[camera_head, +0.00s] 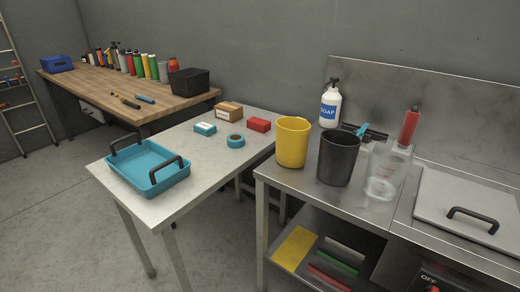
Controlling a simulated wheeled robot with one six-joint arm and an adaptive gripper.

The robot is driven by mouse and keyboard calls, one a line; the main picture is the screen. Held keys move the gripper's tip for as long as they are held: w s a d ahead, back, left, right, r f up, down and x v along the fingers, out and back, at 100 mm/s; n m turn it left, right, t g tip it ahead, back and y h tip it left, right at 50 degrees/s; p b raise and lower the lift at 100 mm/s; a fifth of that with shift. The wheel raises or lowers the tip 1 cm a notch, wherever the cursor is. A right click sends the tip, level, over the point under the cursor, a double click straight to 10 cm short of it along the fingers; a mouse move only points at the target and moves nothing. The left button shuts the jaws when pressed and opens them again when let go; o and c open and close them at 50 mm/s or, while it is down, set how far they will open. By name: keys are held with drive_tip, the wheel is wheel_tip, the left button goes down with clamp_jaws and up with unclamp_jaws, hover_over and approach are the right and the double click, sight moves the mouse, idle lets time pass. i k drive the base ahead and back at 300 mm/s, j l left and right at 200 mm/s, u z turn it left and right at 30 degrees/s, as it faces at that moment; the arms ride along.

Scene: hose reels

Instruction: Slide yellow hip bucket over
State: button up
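The yellow bucket (292,142) stands upright on the steel counter (300,187), near its left end, in the head view. A black bucket (338,158) stands just to its right and slightly nearer to me. The two look close together; I cannot tell if they touch. My gripper is not in view.
A lower white table (208,178) to the left holds a blue tray (150,169), tape roll (235,141) and small boxes. A lid (468,209) lies at right.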

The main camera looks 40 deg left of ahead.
sight(291, 134)
drive_tip(key=u, duration=1.45)
